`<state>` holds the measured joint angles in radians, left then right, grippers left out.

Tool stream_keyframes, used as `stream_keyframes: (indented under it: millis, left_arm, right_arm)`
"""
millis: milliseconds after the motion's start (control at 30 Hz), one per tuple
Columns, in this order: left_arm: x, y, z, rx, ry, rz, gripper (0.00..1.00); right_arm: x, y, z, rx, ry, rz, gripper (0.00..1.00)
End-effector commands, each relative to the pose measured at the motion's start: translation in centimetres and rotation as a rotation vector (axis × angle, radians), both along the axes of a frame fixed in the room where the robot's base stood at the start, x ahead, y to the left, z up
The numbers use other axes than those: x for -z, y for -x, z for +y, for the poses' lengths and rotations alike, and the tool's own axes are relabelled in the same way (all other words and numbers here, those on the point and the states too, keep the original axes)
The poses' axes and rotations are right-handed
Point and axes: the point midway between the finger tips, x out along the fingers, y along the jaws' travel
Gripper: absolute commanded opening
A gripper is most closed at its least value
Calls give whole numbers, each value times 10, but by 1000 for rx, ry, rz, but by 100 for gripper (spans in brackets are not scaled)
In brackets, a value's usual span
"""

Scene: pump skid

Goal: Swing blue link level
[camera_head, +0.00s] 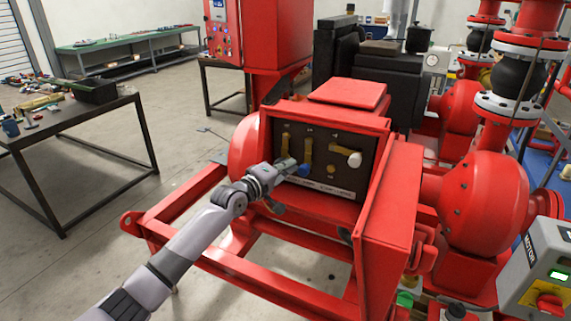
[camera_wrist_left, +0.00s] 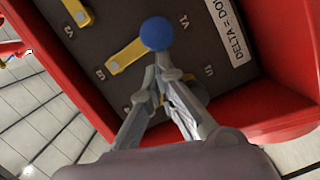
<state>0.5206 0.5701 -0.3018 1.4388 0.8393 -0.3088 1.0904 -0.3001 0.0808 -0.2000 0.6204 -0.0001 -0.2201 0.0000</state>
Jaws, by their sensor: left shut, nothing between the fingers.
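The blue link is a yellow bar with a blue ball knob (camera_head: 304,170) on the dark panel (camera_head: 331,181) of the red box. In the head view its bar (camera_head: 308,149) hangs nearly straight down, with the knob at its lower end. In the left wrist view the knob (camera_wrist_left: 158,34) covers one end of the bar (camera_wrist_left: 125,58). My left gripper (camera_head: 289,167) is shut with its fingertips (camera_wrist_left: 167,66) right beside the knob, empty. Whether they touch the knob I cannot tell. My right gripper is not in view.
A white-knobbed link (camera_head: 346,155) lies near level to the right; another yellow link (camera_head: 285,140) hangs upright to the left. Red frame rails (camera_head: 190,203) run below my left arm. A motor box (camera_head: 540,270) stands at lower right.

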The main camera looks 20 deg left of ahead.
Motion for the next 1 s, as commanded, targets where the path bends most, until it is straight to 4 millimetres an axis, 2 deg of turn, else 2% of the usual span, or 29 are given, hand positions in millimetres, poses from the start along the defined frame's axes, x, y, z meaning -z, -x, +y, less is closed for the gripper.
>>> stream_keyframes:
  millis: [267, 533, 1000]
  left_arm:
    - [7, 0, -11, 1, 172, 7, 0]
    - [11, 1, -26, 1, 427, 17, 0]
    - [6, 2, -54, 2, 873, 31, 0]
  right_arm:
    - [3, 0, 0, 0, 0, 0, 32]
    - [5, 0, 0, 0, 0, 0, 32]
    - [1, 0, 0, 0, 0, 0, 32]
